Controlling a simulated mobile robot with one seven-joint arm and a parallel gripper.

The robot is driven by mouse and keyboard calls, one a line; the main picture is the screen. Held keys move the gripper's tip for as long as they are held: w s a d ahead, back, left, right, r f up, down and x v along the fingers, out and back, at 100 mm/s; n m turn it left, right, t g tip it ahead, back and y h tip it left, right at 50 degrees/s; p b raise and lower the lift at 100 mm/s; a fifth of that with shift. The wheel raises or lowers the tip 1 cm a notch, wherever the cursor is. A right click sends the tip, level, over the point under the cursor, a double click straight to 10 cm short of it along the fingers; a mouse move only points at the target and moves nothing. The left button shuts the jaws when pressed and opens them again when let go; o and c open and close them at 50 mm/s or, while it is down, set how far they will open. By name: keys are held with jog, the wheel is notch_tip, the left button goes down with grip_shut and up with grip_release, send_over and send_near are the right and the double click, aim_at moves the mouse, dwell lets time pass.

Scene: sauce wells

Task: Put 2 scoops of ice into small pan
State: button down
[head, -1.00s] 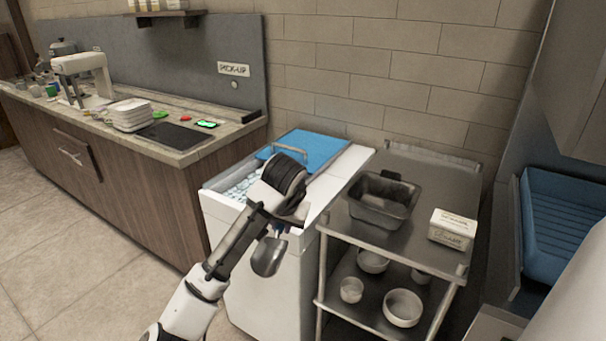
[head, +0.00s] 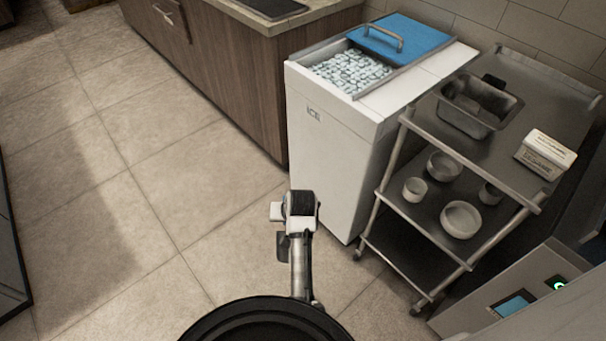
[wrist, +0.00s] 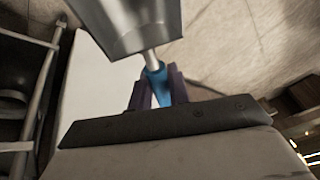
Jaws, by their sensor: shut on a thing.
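My gripper (wrist: 157,88) is shut on the blue handle (wrist: 158,80) of a metal scoop (wrist: 128,22) in the wrist view. The scoop's bowl points away from the gripper, and its inside is hidden. In the head view my arm stands over the floor in front of the ice bin, and the gripper's fingers cannot be made out. The white ice bin (head: 335,140) is partly open, with ice cubes (head: 350,70) inside. The small dark rectangular pan (head: 480,108) sits on the cart's top shelf. I cannot tell whether it holds ice.
A blue lid with a handle (head: 392,38) covers the back of the bin. The metal cart (head: 545,75) stands right of it, with a white labelled box (head: 545,153) on top and several bowls (head: 461,219) below. A wooden counter (head: 230,75) is left. Floor (head: 120,190) is open.

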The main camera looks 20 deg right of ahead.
jog(key=s+a+f+n, duration=0.1)
jog(key=a+f, duration=0.3)
jog(key=f, duration=0.3)
jog(key=s+a+f+n+y, duration=0.1)
jog(key=s+a+f, duration=0.1)
jog(key=a+f, duration=0.2)
jog(key=s+a+f+n, duration=0.1)
jog(key=a+f, duration=0.3)
jog(key=f, duration=0.6)
jog(key=shift+s+f+n+g, duration=0.15)
jog(key=shift+s+n+g, duration=0.15)
jog(key=shift+s, duration=0.45)
jog(key=shift+w, duration=0.25)
